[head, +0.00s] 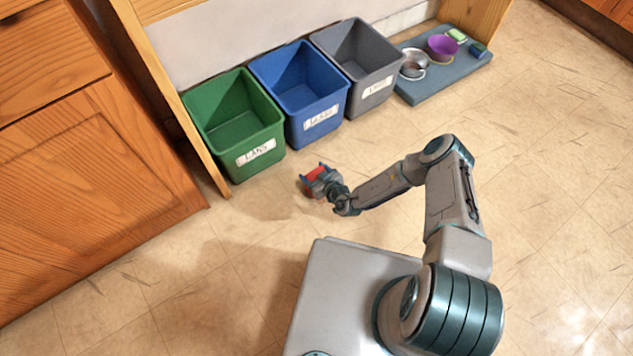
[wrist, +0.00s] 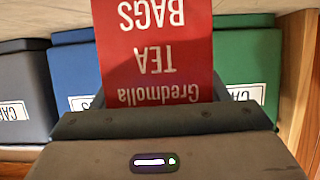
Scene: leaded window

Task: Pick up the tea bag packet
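The tea bag packet (head: 316,173) is red and sits between the fingers of my gripper (head: 317,180) in the head view. In the wrist view the packet (wrist: 155,50) fills the upper middle, with white lettering "Gredmolla TEA BAGS" upside down. My gripper (wrist: 158,100) appears closed on it, with a dark finger showing at each side edge of the packet. The far end of the packet is cut off by the frame. The gripper holds it above the floor, in front of the green and blue bins.
A green bin (head: 261,160), a blue bin (head: 323,121) and a grey bin (head: 375,88) stand in a row, labels facing me. A blue-grey mat (head: 455,78) with bowls lies right of them. Wooden cabinets (head: 90,190) are at left. The floor at right is clear.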

